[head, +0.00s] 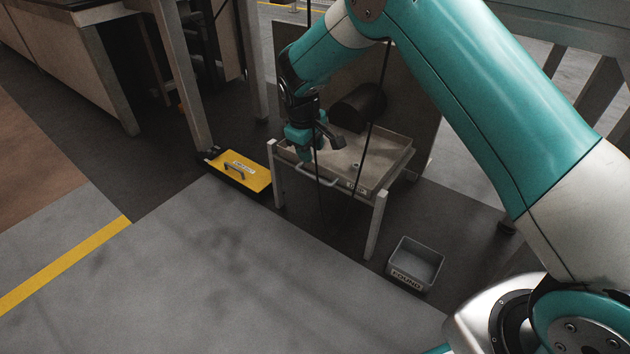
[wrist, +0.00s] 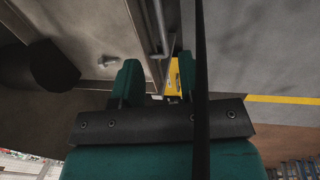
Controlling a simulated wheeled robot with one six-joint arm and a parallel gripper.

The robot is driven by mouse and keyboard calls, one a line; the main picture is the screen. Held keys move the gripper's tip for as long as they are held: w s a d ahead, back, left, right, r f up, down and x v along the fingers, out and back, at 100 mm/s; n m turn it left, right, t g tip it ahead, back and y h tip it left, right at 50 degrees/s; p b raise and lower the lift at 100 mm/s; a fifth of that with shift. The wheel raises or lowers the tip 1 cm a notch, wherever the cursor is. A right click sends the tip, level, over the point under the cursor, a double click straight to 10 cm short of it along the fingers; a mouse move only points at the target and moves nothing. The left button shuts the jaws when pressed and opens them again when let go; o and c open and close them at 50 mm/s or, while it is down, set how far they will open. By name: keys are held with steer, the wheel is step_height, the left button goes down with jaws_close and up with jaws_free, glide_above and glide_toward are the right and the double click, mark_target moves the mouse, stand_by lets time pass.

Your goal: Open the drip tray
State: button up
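The drip tray (head: 395,160) is a shallow beige tray at the top of a light frame on legs, with a label on its front edge. A grey bar handle (head: 318,180) sticks out from its front; it also shows in the wrist view (wrist: 160,28). My gripper (head: 304,155) hangs above the tray's front left part, near the handle. In the wrist view its two teal fingers (wrist: 158,82) are apart, with nothing gripped between them. The handle appears beyond the fingertips, in line with the gap. Whether a finger touches the tray cannot be told.
A grey bin labelled "FOUND" (head: 416,265) stands to the right. A dark cylinder (head: 359,106) sits behind the tray. Thin dark cables hang nearby. The front floor is clear.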

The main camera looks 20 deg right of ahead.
mark_target(315, 179)
steer(key=f+b, duration=0.1)
steer(key=f, duration=0.2)
steer(key=d+f+b, duration=0.1)
steer(key=f+b, duration=0.1)
steer(key=f, duration=0.1)
steer(key=w+f+b, duration=0.1)
steer(key=f, duration=0.3)
steer(key=shift+d, duration=0.3)
steer(key=shift+r, duration=0.1)
steer(key=shift+c, duration=0.5)
jaws_close()
